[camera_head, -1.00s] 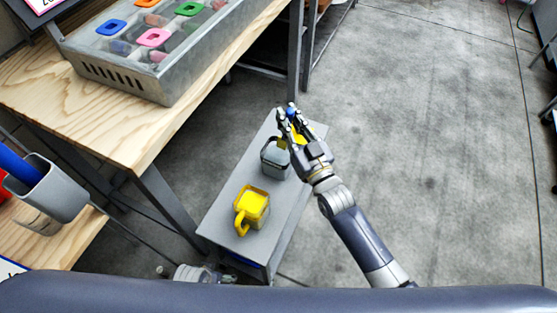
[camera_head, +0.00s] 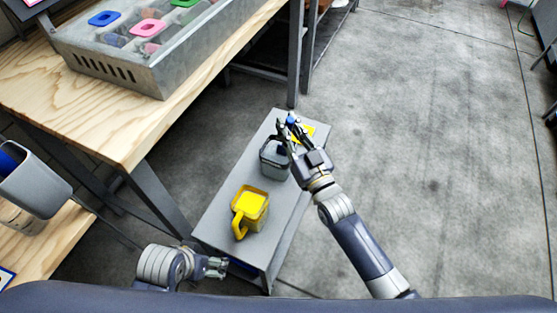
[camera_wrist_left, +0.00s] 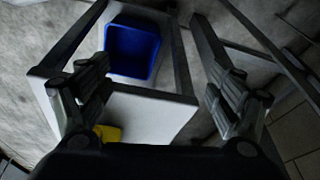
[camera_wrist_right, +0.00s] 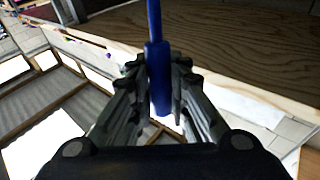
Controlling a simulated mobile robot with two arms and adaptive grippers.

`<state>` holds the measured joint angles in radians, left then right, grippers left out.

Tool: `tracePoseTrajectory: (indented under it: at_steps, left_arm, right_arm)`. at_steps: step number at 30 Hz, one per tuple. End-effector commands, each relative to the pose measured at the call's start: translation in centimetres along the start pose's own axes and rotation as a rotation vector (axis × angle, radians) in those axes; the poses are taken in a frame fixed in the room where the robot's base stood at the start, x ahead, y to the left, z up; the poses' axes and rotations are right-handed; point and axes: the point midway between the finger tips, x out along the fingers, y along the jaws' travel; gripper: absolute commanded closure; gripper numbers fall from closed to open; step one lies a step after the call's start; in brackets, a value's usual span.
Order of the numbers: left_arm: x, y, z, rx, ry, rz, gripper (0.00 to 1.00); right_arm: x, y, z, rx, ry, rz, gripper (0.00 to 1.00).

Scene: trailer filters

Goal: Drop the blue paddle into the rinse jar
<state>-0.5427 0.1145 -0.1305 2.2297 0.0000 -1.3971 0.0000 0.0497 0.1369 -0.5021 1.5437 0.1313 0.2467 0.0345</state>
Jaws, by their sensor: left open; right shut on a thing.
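The blue paddle (camera_head: 291,121) shows as a small blue part at the tips of my right gripper (camera_head: 288,131). In the right wrist view the blue paddle (camera_wrist_right: 155,28) stands upright between the shut fingers (camera_wrist_right: 162,82). A grey see-through jar (camera_head: 272,158), likely the rinse jar, stands on the narrow grey bench (camera_head: 225,215). My right gripper is at the jar's right and far side; I cannot tell its height above it. My left gripper (camera_head: 218,267) is open and empty by the bench's near end; its spread fingers (camera_wrist_left: 155,88) show in the left wrist view.
A yellow mug (camera_head: 250,203) stands nearer on the bench. A yellow thing (camera_head: 303,132) lies partly hidden behind my right gripper. A wooden table (camera_head: 120,135) bears a grey tray (camera_head: 150,80). Floor at right is clear.

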Motion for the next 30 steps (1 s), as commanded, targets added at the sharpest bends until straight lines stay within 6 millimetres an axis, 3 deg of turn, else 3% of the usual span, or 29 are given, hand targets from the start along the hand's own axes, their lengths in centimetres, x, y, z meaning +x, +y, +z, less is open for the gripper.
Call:
tracePoseTrajectory:
  at_steps: [6, 17, 18, 20, 30]
  left_arm:
    - [-1.6, -0.1, -0.2, -0.001, 0.009, -0.002, 0.15]
    - [-2.0, -0.1, -0.3, -0.001, 0.011, -0.002, 0.15]
    - [-2.0, -0.1, -0.3, -0.001, 0.012, -0.002, 0.15]
    - [-2.0, -0.1, -0.3, -0.001, 0.012, -0.002, 0.15]
    - [-1.9, -0.1, -0.2, -0.001, 0.009, -0.001, 0.15]
  right_arm:
    - [-0.1, 0.0, 0.5, 0.000, 0.001, 0.000, 1.00]
    - [-0.1, 0.0, 0.5, 0.000, 0.001, 0.000, 1.00]
    - [-0.1, 0.0, 0.5, 0.000, 0.001, 0.000, 0.75]
    - [-0.1, 0.0, 0.5, 0.000, 0.001, 0.000, 0.61]
    - [-0.2, 0.0, 0.6, 0.000, 0.000, 0.000, 0.61]
